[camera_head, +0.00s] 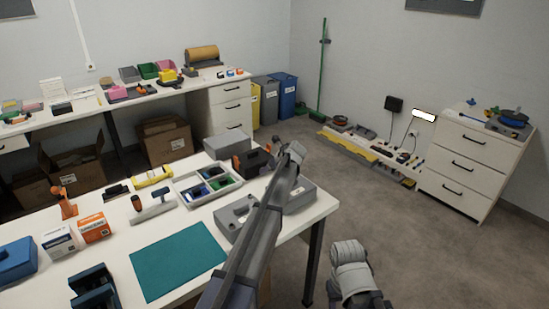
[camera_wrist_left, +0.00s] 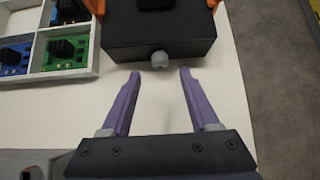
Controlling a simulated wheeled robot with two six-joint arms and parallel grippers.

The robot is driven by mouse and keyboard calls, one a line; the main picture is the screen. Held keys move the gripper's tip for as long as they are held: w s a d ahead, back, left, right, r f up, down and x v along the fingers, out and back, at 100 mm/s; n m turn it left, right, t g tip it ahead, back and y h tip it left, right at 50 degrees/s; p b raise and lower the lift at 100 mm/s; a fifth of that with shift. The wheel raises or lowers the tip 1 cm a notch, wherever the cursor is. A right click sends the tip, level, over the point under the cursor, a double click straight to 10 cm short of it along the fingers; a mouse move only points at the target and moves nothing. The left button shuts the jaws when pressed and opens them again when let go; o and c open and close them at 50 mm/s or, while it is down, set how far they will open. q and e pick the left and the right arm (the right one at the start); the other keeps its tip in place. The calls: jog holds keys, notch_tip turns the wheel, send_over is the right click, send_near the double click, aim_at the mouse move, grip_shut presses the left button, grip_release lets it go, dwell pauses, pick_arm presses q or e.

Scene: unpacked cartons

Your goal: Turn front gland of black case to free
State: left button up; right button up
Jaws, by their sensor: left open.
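The black case (camera_wrist_left: 160,38) lies on the white table near its edge, with orange parts on its sides. Its front gland (camera_wrist_left: 160,60), a small grey knob, sticks out of the face toward my left gripper (camera_wrist_left: 160,72). The purple fingers are open, one on each side just short of the gland, with clear gaps and nothing between them. In the head view the black case (camera_head: 251,163) is partly hidden behind my left gripper (camera_head: 291,150). Part of my right arm shows at the bottom; its gripper is not visible.
A white divided tray (camera_head: 184,190) with blue and green parts lies left of the case. Grey boxes (camera_head: 236,216) and a teal mat (camera_head: 178,262) lie on the table (camera_head: 115,225). Beyond the table's right edge is open floor.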

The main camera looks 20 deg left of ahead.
pick_arm(q)
jog(key=p+v, duration=0.1)
jog(key=v, duration=0.2)
jog(key=p+v, duration=0.2)
jog(key=v, duration=0.1)
jog(key=shift+w+a+r+p, duration=0.15)
jog(key=shift+a+r+p, duration=0.05)
jog(key=shift+a+p, duration=0.1)
pick_arm(e)
jog(key=r, duration=0.4)
jog(key=shift+s+d+r, duration=0.15)
jog(key=shift+d+r, duration=0.05)
jog(key=shift+r, duration=0.15)
